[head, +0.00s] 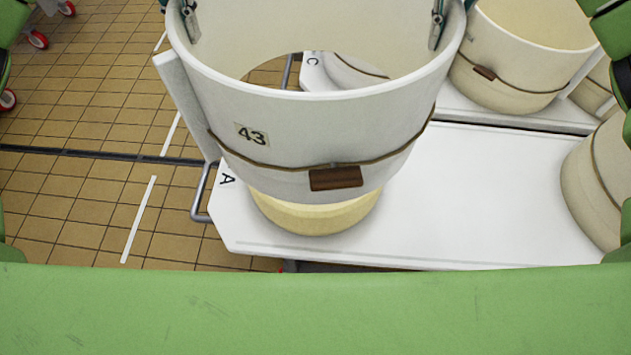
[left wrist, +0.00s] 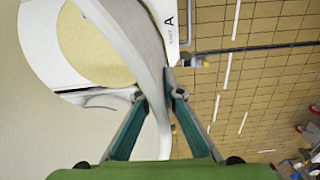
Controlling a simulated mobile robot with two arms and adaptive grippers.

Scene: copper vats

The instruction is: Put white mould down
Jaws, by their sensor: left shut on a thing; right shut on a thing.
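The white mould (head: 290,125) is an open ring marked 43, with a cord and a brown wooden block around its outside. My left gripper (head: 190,18) is shut on its rim at the left, and my right gripper (head: 437,22) is shut on its rim at the right. The left wrist view shows my left fingers (left wrist: 160,94) pinching the mould's wall (left wrist: 140,40). The mould appears raised above the white table (head: 480,200). A pale yellow round cheese (head: 315,218) on the table shows below its lower edge; the mould hides the cheese's upper part.
Another mould (head: 592,185) stands at the table's right edge. A further mould (head: 525,55) stands behind on another white table. The table between is clear. A grey rail (head: 200,195) sticks out by corner A. Tiled floor (head: 60,210) lies to the left, with red-wheeled equipment (head: 38,40) at the far left.

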